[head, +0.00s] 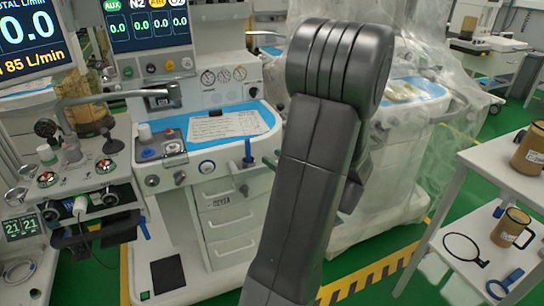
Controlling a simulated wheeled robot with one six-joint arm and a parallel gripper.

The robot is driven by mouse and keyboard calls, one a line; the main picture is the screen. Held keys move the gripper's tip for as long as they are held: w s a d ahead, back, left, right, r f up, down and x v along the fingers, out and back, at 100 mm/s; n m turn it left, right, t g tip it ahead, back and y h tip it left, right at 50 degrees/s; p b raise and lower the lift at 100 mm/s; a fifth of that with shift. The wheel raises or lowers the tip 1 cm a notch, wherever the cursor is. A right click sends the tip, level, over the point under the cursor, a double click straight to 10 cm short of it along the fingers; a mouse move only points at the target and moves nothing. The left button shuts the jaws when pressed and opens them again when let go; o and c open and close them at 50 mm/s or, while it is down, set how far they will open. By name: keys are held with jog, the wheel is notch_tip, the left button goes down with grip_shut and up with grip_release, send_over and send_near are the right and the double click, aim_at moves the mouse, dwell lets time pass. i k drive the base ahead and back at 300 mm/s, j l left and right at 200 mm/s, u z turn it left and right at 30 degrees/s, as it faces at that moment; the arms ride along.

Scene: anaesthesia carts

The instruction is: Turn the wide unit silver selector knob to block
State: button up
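A wide anaesthesia unit (226,190) with drawers and a blue-covered worktop stands left of centre. On its left front corner is a small panel (160,148) with a grey round control and a white-topped part. Two small round knobs (179,177) sit on the front edge below. To the left, a narrower module (82,185) carries silver round knobs (47,179) and black dials. I cannot tell which of these is the silver selector knob, and no "block" label is legible. My dark grey arm fills the centre; my gripper is not visible.
A white shelf trolley (480,160) with brown mugs (511,227) stands at the right. A plastic-draped unit (400,160) is behind my arm. A jointed metal arm (120,95) reaches above the left module. Green floor with a yellow-black stripe (375,275) shows in front.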

aim_at(179, 176)
jog(key=j, duration=0.65)
jog(key=k+j, duration=0.1)
jog(key=j, duration=1.15)
jog(key=k+z, duration=0.05)
